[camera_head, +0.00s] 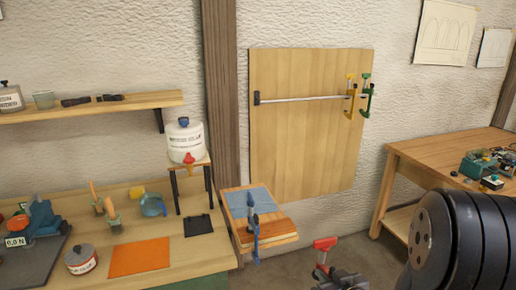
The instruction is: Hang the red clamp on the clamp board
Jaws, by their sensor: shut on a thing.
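The red clamp (324,244) is at the bottom of the picture, right of centre, with its red bar uppermost. My gripper (328,275) is shut on its lower part; the fingers hide some of the clamp and the picture edge cuts off part of the gripper. The clamp board (300,150) is a wooden panel on the wall, above and behind the held clamp. A metal rail (305,99) runs across its upper half. A yellow clamp (351,92) and a green clamp (367,95) hang near the rail's right end.
The rail's left and middle stretch is free. A small wooden stand (272,229) with a blue clamp (252,215) is below the board, left of my gripper. A workbench (160,255) fills the lower left. A wooden table (440,155) stands at right.

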